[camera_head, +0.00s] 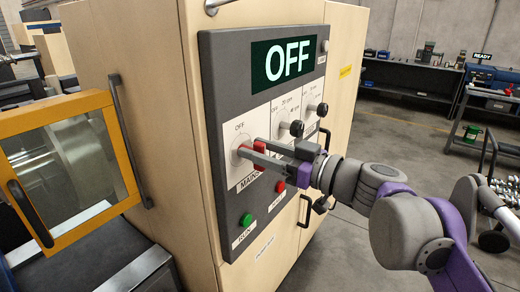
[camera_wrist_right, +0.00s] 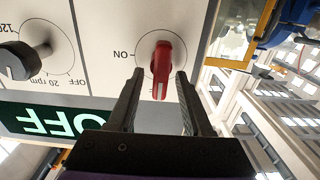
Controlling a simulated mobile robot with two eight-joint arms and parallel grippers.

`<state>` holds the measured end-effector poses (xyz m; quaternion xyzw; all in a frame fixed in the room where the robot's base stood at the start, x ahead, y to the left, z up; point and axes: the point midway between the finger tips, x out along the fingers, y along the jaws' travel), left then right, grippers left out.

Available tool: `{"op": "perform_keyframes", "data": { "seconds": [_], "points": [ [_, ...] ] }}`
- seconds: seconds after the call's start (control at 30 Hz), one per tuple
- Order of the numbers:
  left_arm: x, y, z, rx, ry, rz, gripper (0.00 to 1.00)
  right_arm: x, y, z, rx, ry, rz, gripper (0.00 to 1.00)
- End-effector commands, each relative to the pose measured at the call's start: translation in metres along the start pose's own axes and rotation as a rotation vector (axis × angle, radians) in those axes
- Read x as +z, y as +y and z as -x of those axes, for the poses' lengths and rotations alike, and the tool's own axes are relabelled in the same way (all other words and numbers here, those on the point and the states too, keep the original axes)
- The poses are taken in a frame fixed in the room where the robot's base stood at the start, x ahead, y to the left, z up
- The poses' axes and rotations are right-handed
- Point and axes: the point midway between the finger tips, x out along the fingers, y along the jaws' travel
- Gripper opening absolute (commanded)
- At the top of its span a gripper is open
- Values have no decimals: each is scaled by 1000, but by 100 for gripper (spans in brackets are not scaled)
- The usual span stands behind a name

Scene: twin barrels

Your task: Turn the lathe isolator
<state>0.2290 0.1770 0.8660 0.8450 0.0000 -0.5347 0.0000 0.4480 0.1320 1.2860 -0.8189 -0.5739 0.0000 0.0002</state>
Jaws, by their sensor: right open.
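The lathe isolator is a red handle (camera_wrist_right: 162,62) on a round white dial, on the panel plate marked MAINS. In the head view its red (camera_head: 259,146) shows only in part behind my fingers. The display (camera_head: 289,61) above reads OFF. In the upside-down wrist view, the handle's white-marked end points down the picture, towards the display side, and ON is printed to the left. My right gripper (camera_head: 247,151) is open at the dial. In the wrist view its fingers (camera_wrist_right: 160,77) stand either side of the handle's marked end, with small gaps. My left gripper is not in view.
A green RUN button (camera_head: 246,220) and a red button (camera_head: 280,186) sit below the dial. Black speed knobs (camera_head: 297,128) are to its right. A yellow-framed door (camera_head: 68,170) stands at the left. Open floor and workbenches (camera_head: 410,72) lie to the right.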

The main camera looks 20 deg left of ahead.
Motion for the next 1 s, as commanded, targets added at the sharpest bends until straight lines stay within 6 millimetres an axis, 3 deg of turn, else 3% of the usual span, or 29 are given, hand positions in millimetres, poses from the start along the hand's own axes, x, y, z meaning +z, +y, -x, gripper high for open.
{"op": "perform_keyframes", "data": {
  "seconds": [0.17,0.43,1.0],
  "points": [
    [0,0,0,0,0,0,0,0,0,0,0,0,0,48],
    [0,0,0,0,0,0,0,0,0,0,0,0,0,0],
    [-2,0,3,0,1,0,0,1,1,0,0,-2,-38,0]
  ]
}}
